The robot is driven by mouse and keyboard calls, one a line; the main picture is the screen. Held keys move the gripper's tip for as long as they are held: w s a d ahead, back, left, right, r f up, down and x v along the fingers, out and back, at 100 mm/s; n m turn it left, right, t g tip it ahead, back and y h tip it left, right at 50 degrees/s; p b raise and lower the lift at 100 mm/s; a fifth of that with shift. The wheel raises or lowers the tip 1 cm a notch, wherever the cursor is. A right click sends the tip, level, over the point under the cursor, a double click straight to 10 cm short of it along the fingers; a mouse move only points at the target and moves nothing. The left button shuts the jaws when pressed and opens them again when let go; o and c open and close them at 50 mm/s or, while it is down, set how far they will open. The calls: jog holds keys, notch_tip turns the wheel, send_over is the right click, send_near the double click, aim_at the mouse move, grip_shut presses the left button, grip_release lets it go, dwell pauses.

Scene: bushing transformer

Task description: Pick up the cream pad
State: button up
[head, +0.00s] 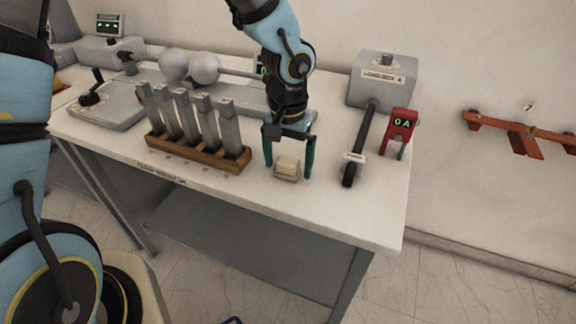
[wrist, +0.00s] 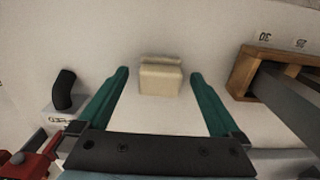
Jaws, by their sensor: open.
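The cream pad (head: 288,164) is a small cream block near the front edge of the white bench, to the right of the wooden rack. My gripper (head: 289,172) is open above and around it, with a teal finger on either side of the pad. In the wrist view the pad (wrist: 160,79) shows between and slightly beyond the fingertips of my gripper (wrist: 158,72). There is a clear gap between the pad and each finger. I cannot tell how far the fingertips are above the bench.
A wooden rack (head: 200,155) with several grey bars stands to the left. On the right are a black-handled lever (head: 348,176), a red meter (head: 402,124) and a grey load box (head: 382,80). The bench top (head: 330,215) is bare in front of the pad.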

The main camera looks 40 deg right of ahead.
aim_at(288, 161)
jog(key=shift+c, duration=0.2)
jog(key=c, duration=1.4)
notch_tip(288, 161, up, 10)
jog(key=shift+r+b, duration=0.1)
jog(key=shift+b, duration=0.5)
